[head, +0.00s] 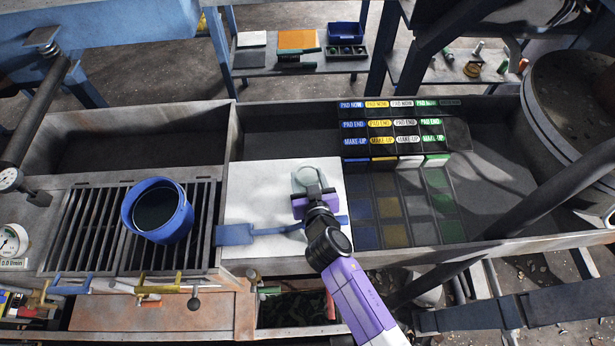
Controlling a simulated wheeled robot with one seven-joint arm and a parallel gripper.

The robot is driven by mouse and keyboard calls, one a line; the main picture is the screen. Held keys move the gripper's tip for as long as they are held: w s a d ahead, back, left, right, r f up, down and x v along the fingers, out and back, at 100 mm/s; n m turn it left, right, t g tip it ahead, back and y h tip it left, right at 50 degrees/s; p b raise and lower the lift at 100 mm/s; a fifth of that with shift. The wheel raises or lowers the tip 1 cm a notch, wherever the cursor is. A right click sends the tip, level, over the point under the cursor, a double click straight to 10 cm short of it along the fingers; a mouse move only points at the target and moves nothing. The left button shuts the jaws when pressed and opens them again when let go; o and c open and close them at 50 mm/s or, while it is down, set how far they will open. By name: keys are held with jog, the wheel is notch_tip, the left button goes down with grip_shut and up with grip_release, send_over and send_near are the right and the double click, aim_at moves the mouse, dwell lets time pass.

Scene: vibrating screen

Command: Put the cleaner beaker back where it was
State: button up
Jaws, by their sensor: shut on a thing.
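A clear glass beaker (304,178) shows in the head view at the far end of my gripper (313,189), over the upper right of a white board (262,190). My gripper is shut on the beaker, and its body hides part of the glass. I cannot tell whether the beaker touches the board or hangs just above it. The beaker looks roughly upright. No liquid level can be made out in it.
A blue bucket (180,208) with dark contents stands on a grate at left. A blue flat tool (236,234) lies across the board's front. Labelled, coloured compartments (379,208) fill the tray to the right. The trough (140,145) at back left is empty.

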jog(key=shift+f, duration=0.2)
jog(key=o, duration=1.5)
jog(key=shift+r, duration=0.1)
jog(key=shift+r, duration=0.15)
jog(key=b+v, duration=0.1)
jog(key=v, duration=1)
jog(key=shift+s, duration=0.35)
jog(key=shift+s+r, duration=0.1)
jog(key=shift+s, duration=0.05)
